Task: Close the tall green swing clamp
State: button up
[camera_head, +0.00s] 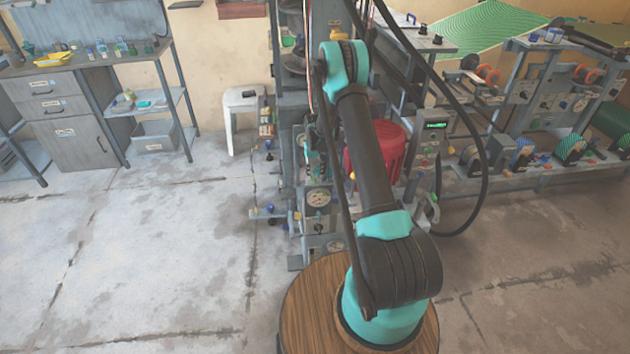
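The plate press (289,110) stands at the middle, directly beyond my arm, with hoses, gauges and small fittings on its front. My arm rises from its round base and bends at a teal joint near the top, covering part of the press. I cannot make out the end of the arm or my gripper. I cannot pick out the tall green swing clamp with certainty; small greenish parts on the press front are too small and partly covered to tell, so its state does not show.
A red drum (376,152) and a control box with a green display (435,125) stand right of the press. A white stool (241,100) is behind left. A grey workbench (70,125) stands far left, a cluttered rack (540,110) right. The left foreground floor is clear.

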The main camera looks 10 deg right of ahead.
aim_at(315, 182)
jog(key=shift+f, duration=2.1)
grip_shut()
